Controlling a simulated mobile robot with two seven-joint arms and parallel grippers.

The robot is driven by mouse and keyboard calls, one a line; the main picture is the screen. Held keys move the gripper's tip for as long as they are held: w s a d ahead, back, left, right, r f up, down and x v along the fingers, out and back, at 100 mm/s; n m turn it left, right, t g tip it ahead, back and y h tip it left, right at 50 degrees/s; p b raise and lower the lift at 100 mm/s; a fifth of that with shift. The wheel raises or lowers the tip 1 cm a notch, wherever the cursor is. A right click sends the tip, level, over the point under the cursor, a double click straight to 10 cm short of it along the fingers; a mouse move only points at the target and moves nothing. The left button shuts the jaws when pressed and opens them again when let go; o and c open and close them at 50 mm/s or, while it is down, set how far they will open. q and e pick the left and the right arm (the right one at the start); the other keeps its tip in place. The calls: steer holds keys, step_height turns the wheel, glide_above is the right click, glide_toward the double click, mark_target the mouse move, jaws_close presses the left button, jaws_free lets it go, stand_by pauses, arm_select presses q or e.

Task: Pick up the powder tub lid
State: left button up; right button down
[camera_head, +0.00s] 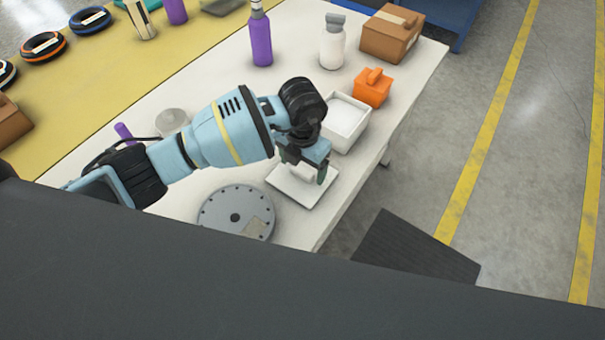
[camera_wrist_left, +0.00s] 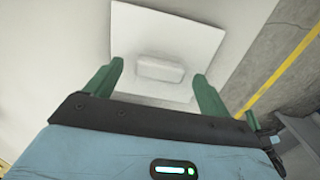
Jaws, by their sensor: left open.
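The powder tub lid (camera_head: 318,189) is a white square plate lying on the table near its right edge. In the left wrist view the lid (camera_wrist_left: 170,33) shows a raised block handle (camera_wrist_left: 160,69) at its centre. My left gripper (camera_head: 309,174) is above the lid, pointing down. In the wrist view its green fingers (camera_wrist_left: 160,85) are open and apart, one on either side of the handle, with nothing held. The open white tub (camera_head: 347,121) with white powder stands just behind the lid. My right gripper is not in view.
An orange box (camera_head: 372,88), a white bottle (camera_head: 333,42), a cardboard box (camera_head: 391,33) and a purple bottle (camera_head: 260,38) stand farther back. A grey disc (camera_head: 222,212) lies left of the lid. Open floor is to the right.

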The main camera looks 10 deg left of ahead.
arm_select(q)
steer(key=shift+f, duration=0.5)
steer(key=c, duration=1.2)
steer(key=shift+r, duration=0.1)
